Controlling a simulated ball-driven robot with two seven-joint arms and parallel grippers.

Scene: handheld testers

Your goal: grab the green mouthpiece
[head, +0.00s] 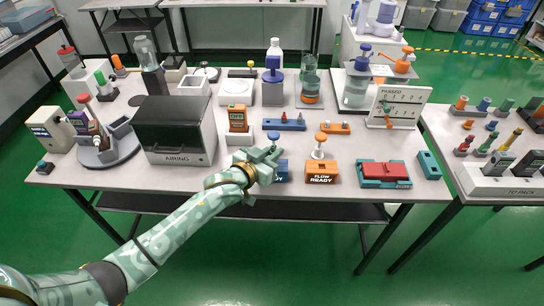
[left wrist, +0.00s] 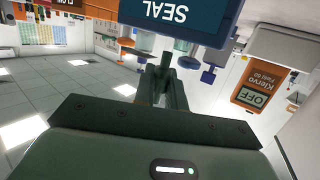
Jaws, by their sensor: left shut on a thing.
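My left gripper (head: 272,153) is over the front middle of the table, beside a blue block (head: 282,176) and just below a blue knob (head: 273,136). In the left wrist view its fingers (left wrist: 165,75) are close together, with a small dark green piece (left wrist: 166,59) at the tips, which looks like the green mouthpiece. Its shape is mostly hidden by the fingers. A dark panel marked SEAL (left wrist: 172,14) fills the top of that view, with small blue pieces (left wrist: 208,76) and an orange one near it. My right gripper is not in view.
An orange FLOW READY block (head: 321,178) stands to the right of my gripper, and a red and teal case (head: 384,174) beyond it. A black AIRING box (head: 174,135) stands to the left. Blue (head: 293,126) and orange (head: 336,129) strips lie behind.

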